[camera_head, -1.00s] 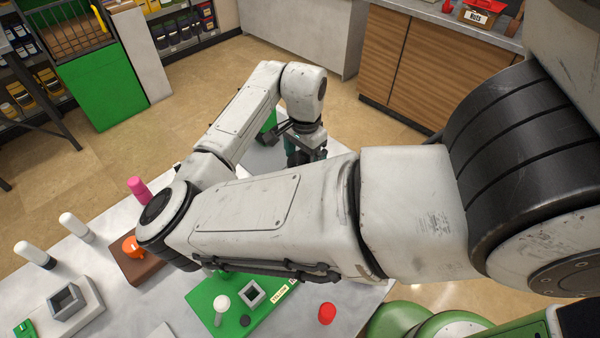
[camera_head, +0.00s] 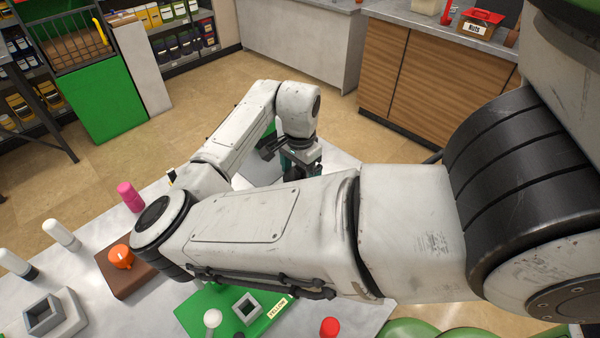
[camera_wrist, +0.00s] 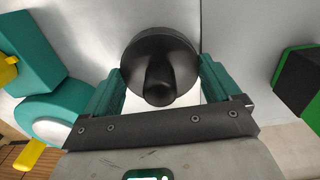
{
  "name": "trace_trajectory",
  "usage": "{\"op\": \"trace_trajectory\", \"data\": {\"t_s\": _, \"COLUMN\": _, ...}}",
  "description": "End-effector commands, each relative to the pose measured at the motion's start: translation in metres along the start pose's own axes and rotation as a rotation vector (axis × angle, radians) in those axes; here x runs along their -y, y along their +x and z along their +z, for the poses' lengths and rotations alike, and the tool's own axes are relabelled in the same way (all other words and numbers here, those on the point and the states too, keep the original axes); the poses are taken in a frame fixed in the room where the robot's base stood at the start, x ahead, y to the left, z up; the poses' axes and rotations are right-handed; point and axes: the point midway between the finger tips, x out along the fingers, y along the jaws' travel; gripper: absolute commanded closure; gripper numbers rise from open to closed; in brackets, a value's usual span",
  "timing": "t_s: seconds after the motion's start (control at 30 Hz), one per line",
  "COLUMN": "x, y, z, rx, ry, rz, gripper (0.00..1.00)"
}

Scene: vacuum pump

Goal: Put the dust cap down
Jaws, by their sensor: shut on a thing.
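The dust cap (camera_wrist: 160,62) is a round black disc with a short knob, seen in the wrist view. My gripper (camera_wrist: 160,88) has its two teal fingers on either side of the cap, shut on it. In the head view my gripper (camera_head: 302,168) points down over the far part of the table. The cap cannot be made out there, and I cannot tell whether it touches the surface below. A teal body with a pale round face (camera_wrist: 55,120) and yellow parts, which looks like the pump, is at the left in the wrist view.
A black and green block (camera_wrist: 298,80) lies at the right in the wrist view. In the head view, the table holds a pink cylinder (camera_head: 130,196), an orange knob (camera_head: 120,256), white-topped pegs (camera_head: 62,235), a green board (camera_head: 205,303) and a red button (camera_head: 329,327). My arm hides the table's middle.

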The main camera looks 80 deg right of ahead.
Motion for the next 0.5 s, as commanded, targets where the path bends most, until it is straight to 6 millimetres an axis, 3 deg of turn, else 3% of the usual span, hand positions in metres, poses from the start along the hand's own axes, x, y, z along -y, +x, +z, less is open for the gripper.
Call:
{"op": "trace_trajectory", "data": {"t_s": 0.03, "x": -0.0002, "y": 0.0024, "z": 0.0, "rx": 0.0, "ry": -0.001, "rz": 0.001, "gripper": 0.4}}
{"op": "trace_trajectory", "data": {"t_s": 0.07, "x": -0.0001, "y": 0.0026, "z": 0.0, "rx": 0.0, "ry": -0.001, "rz": 0.001, "gripper": 0.09}}
{"op": "trace_trajectory", "data": {"t_s": 0.13, "x": -0.0001, "y": 0.002, "z": 0.0001, "rx": 0.0, "ry": 0.0, "rz": 0.0, "gripper": 0.02}}
{"op": "trace_trajectory", "data": {"t_s": 0.5, "x": 0.0, "y": -0.0058, "z": 0.0001, "rx": 0.0, "ry": 0.0, "rz": 0.0, "gripper": 0.0}}
